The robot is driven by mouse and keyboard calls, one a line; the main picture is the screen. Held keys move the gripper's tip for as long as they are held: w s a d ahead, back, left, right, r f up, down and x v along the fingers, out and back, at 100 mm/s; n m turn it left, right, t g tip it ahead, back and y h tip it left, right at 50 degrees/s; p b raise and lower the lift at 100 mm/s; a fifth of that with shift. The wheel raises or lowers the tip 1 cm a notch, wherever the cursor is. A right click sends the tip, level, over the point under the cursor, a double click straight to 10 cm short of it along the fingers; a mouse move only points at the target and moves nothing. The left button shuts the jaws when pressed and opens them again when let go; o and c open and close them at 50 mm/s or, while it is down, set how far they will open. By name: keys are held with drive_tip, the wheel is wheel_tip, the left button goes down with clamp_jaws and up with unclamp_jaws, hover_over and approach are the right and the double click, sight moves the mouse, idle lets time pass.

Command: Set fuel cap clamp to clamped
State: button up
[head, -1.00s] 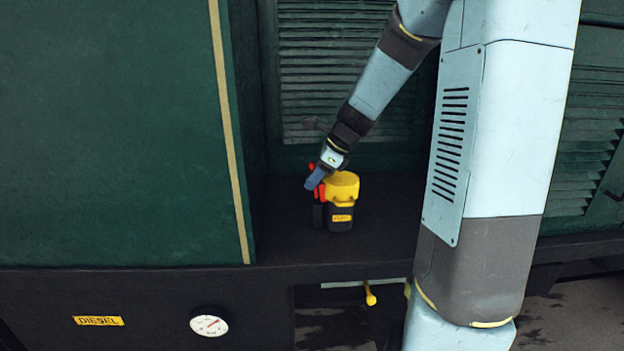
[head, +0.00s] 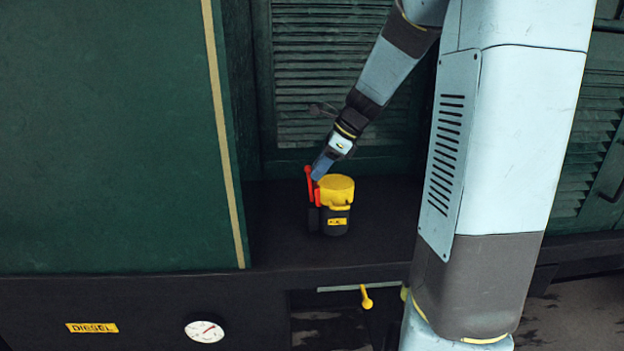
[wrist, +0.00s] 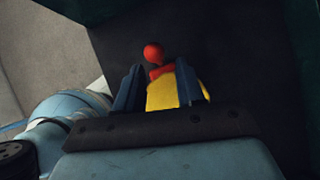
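The fuel cap (head: 336,187) is yellow and sits on a black filler neck (head: 335,220) on the dark ledge, with a small yellow label on its front. The red clamp lever (head: 310,186) stands roughly upright at the cap's left side. My gripper (head: 319,170) is just above and behind the lever, pointing down. In the wrist view, my gripper (wrist: 157,88) has its two blue fingers apart, with the lever's red ball end (wrist: 153,53) beyond the fingertips and the yellow cap (wrist: 162,95) showing between them. I cannot tell whether a finger touches the lever.
A green panel with a tan stripe (head: 222,130) rises on the left of the ledge. A louvred shutter (head: 325,75) stands behind. Below the ledge are a yellow-ended handle (head: 366,297), a white gauge (head: 204,331) and a diesel label (head: 91,328). The ledge right of the cap is clear.

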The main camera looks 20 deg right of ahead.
drive_tip(key=v, duration=0.8)
drive_tip(key=shift+r, duration=0.1)
